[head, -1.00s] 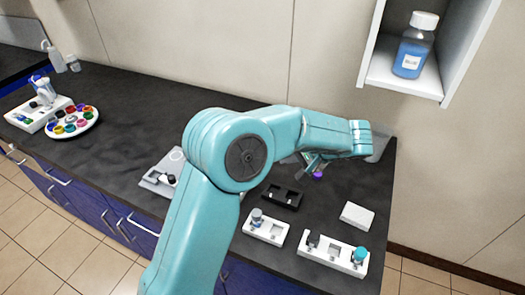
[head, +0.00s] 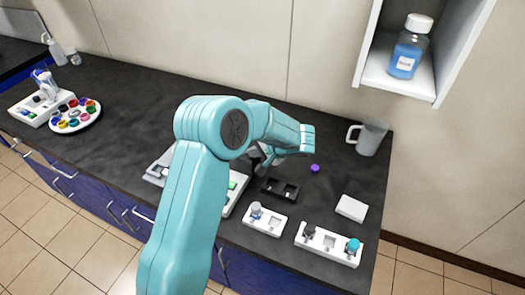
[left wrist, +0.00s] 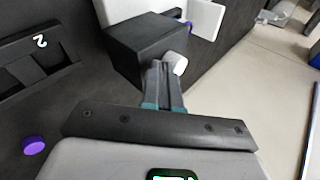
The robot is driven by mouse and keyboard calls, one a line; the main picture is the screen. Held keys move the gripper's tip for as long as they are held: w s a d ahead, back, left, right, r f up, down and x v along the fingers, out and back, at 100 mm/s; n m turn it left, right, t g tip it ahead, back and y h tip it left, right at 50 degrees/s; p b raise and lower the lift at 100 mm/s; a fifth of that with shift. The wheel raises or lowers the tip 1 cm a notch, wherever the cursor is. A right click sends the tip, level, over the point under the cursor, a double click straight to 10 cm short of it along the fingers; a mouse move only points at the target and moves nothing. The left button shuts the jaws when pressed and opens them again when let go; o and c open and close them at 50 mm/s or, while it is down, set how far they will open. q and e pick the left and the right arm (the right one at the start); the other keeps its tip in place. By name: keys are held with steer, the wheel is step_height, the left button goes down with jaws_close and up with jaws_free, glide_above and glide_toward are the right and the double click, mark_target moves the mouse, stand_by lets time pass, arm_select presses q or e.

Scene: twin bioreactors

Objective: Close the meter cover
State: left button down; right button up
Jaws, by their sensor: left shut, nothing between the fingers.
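A white device with a green display, which looks like the meter (head: 232,197), sits on the dark bench, mostly hidden behind my left arm in the head view. I cannot make out its cover for sure. My left gripper (head: 262,160) is above the bench just beyond the device, left of the black holder. In the left wrist view the gripper (left wrist: 163,68) has its fingers together and empty. The fingertips are close to a dark box (left wrist: 140,45) and a small white rounded part (left wrist: 176,62); contact cannot be told. My right gripper is not in view.
A black holder (head: 281,190), a purple cap (head: 315,168), white racks (head: 264,219) (head: 328,244), a white block (head: 351,208) and a grey mug (head: 370,138) stand on the right. A round palette (head: 74,116) lies far left. The back middle of the bench is clear.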

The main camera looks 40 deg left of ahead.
arm_select(q)
steer(key=shift+w+a+f, duration=0.15)
steer(key=shift+w+f, duration=0.05)
steer(key=shift+s+a+b, duration=0.15)
steer(key=shift+a+b, duration=0.05)
steer(key=shift+b, duration=0.2)
steer(key=a+b, duration=0.1)
steer(key=s+a+b, duration=0.1)
steer(key=a+b, duration=0.1)
steer(key=shift+s+a+f, duration=0.15)
steer(key=shift+a+f, duration=0.05)
steer(key=shift+f, duration=0.1)
steer(key=a+b, duration=0.1)
steer(key=a, duration=0.1)
steer(key=s+a+b, duration=0.1)
steer(key=a, duration=0.1)
steer(key=a+r+b, duration=0.1)
steer(key=a, duration=0.1)
steer(key=shift+s+a, duration=0.35)
steer(key=shift+s, duration=0.05)
